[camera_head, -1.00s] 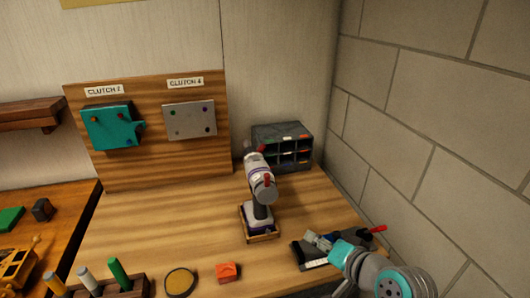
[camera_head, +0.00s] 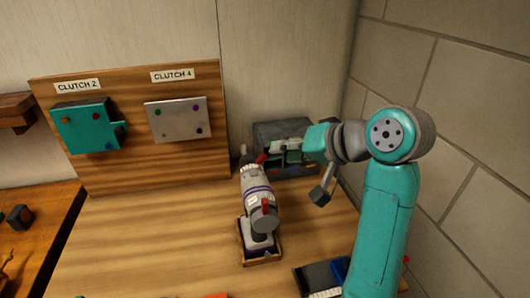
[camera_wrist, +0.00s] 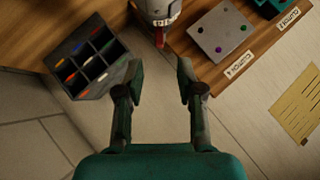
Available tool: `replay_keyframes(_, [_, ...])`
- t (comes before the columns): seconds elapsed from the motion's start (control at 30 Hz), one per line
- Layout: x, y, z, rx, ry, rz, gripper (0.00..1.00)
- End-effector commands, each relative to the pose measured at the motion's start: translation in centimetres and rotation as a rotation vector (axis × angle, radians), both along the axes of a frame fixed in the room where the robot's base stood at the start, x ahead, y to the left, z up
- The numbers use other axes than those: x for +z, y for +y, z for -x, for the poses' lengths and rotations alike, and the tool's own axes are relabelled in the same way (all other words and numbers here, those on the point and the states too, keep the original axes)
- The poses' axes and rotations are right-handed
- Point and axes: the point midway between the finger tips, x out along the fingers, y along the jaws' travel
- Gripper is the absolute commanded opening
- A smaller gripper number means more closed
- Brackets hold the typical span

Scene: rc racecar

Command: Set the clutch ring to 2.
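A grey and white drill with purple bands (camera_head: 259,190) stands upright in a small wooden holder (camera_head: 263,262). Its pale clutch ring (camera_head: 249,170) is near the chuck end, with a red tab (camera_head: 261,158) beside it. In the wrist view the marked ring (camera_wrist: 167,19) and red tab (camera_wrist: 160,38) show at the top; the setting is too small to read. My gripper (camera_head: 274,147) is just right of the drill's front end in the head view. In the wrist view my gripper (camera_wrist: 160,66) is open and empty, its fingers apart, with the drill beyond the fingertips.
A dark organiser (camera_head: 285,132) with coloured pieces stands behind my gripper. A wooden board holds a teal plate (camera_head: 85,128) labelled CLUTCH 2 and a grey plate (camera_head: 175,120) labelled CLUTCH 4. A stone wall (camera_head: 470,110) bounds the right. A dark tray (camera_head: 318,278) lies front right.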

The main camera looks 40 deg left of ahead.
Motion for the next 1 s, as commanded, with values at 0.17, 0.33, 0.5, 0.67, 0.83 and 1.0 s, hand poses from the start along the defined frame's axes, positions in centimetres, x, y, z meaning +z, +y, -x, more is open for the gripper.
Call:
replay_keyframes(0.17, [-2.0, 2.8, -0.3, 0.002, 0.004, 0.003, 0.38])
replay_keyframes(0.33, [-3.4, 5.0, -0.6, 0.001, 0.002, 0.002, 0.38])
replay_keyframes(0.5, [-4.3, 6.4, -0.9, 0.0, 0.002, 0.0, 0.38])
replay_keyframes(0.67, [-4.6, 6.9, -1.0, -0.002, 0.001, 0.001, 0.38])
replay_keyframes(0.83, [-4.7, 6.9, -1.0, -0.001, 0.001, 0.001, 0.38])
replay_keyframes(1.0, [-4.7, 6.9, -1.0, -0.001, 0.001, 0.001, 0.12])
